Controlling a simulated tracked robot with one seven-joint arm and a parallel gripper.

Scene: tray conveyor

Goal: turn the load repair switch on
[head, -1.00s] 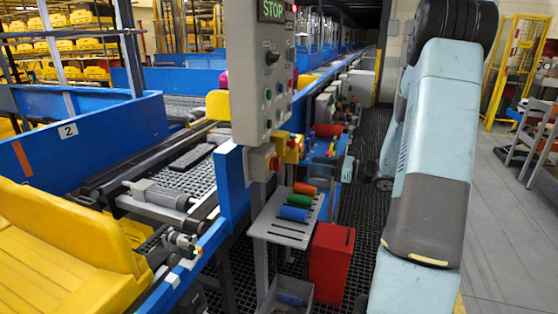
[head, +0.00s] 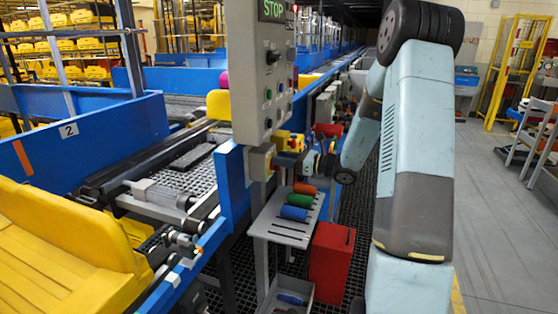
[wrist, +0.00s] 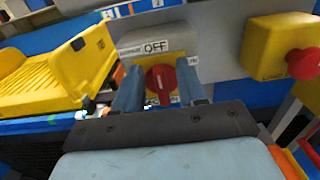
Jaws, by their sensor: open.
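The knob's white-marked handle stands roughly upright. My gripper (wrist: 159,80) is open, with one finger on each side of the knob; I cannot tell whether they touch it.
A yellow box with a red push button (wrist: 303,63) is right of the switch. The grey control panel (head: 258,80) with a STOP display hangs above. A shelf with coloured cylinders (head: 290,220) and a red bin (head: 331,262) are below. A yellow tray (wrist: 60,75) is left.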

